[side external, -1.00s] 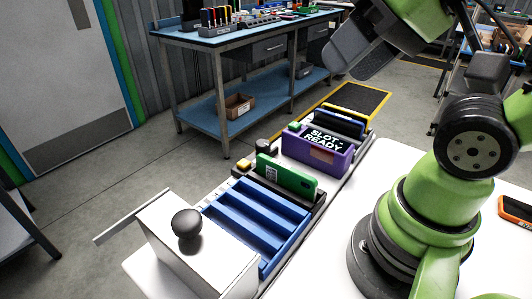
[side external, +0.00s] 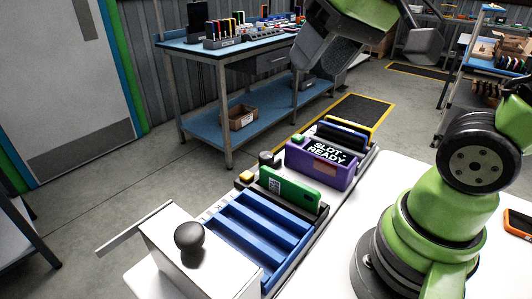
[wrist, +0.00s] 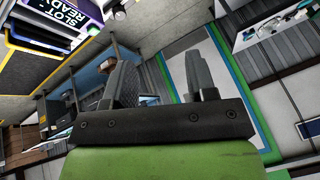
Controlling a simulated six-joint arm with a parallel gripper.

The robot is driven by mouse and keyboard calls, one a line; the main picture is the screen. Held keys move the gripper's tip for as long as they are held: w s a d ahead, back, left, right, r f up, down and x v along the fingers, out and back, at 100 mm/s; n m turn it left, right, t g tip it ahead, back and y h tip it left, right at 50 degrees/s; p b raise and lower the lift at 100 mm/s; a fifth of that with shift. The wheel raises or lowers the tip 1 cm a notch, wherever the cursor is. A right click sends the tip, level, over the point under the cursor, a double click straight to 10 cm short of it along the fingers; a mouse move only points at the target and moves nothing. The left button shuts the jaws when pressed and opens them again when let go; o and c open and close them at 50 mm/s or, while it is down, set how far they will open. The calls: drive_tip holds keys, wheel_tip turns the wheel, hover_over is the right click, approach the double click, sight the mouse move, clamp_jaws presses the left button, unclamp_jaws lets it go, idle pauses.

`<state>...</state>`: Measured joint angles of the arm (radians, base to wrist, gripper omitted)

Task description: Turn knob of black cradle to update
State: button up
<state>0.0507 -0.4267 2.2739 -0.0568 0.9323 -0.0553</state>
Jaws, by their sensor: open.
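The black cradle (side external: 312,212) stands on the white table and holds an upright green phone-like device (side external: 290,190). A dark round knob (side external: 266,158) and a yellow button (side external: 247,177) sit at its left end. My gripper (side external: 325,52) is high above the cradle row at the top of the side view, apart from everything. In the wrist view its two fingers (wrist: 163,85) are spread with nothing between them. The cradle and its knob cannot be made out clearly in the wrist view.
A purple cradle marked SLOT READY (side external: 320,165) stands behind the black one. A blue slotted tray (side external: 255,235) lies in front. A white box with a black ball knob (side external: 190,236) is nearest. An orange-edged device (side external: 518,224) lies at the right.

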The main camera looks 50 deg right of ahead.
drive_tip(key=w+d+f+g, duration=0.1)
drive_tip(key=w+d+f, duration=0.1)
drive_tip(key=w, duration=0.4)
drive_tip(key=n+g+h, duration=0.1)
drive_tip(key=g, duration=0.4)
hover_over(266, 155)
wheel_tip(266, 155, down, 17)
wheel_tip(266, 155, down, 10)
drive_tip(key=shift+r, duration=0.1)
drive_tip(key=shift+c, duration=0.5)
drive_tip(key=c, duration=0.6)
